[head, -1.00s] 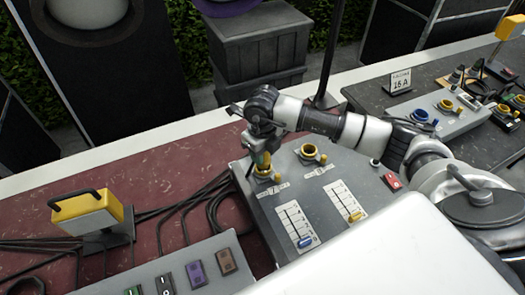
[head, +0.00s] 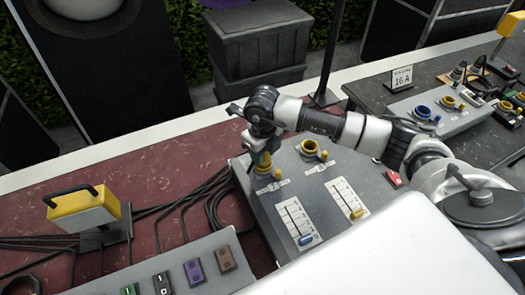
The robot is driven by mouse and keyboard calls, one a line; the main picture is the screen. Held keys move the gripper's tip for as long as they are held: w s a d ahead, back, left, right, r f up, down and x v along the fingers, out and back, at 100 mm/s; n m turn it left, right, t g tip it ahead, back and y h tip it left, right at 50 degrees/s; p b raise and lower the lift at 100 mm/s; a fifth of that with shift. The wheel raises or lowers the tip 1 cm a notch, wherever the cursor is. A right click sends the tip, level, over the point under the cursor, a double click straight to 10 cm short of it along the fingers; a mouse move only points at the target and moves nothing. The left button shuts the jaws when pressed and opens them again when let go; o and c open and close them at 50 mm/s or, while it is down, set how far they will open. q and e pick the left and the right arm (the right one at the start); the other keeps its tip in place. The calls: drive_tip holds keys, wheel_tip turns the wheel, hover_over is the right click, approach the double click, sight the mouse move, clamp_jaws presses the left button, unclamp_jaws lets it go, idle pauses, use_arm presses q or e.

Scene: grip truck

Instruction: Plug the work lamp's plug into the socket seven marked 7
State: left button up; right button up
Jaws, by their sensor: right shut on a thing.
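My right gripper (head: 262,147) points down at the back left of the grey socket box. It is shut on a yellow plug (head: 263,160), which sits at the mouth of a yellow-rimmed socket (head: 264,171). I cannot tell how deep the plug is, because the gripper covers part of it. A second yellow socket (head: 310,148) on the same box is open and empty. The labels by the sockets are too small to read, so I cannot tell which is 7. A yellow work lamp (head: 84,208) stands at the left. My left gripper is not in view.
The grey box (head: 275,215) carries two slider panels and a red switch (head: 394,179). Black cables (head: 180,205) run along its left side. A switch panel (head: 190,265) lies in front. More sockets (head: 440,105) and a 16 A sign (head: 402,77) stand at the right.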

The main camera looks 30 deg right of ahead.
drive_tip(key=shift+f+b, duration=0.3)
drive_tip(key=shift+f, duration=0.15)
drive_tip(key=o, duration=1)
drive_tip(key=shift+o, duration=0.7)
drive_tip(key=shift+o, duration=1.1)
drive_tip(key=shift+r, duration=0.1)
drive_tip(key=shift+r+p, duration=1.5)
drive_tip(key=shift+r, duration=0.95)
drive_tip(key=shift+f, duration=0.1)
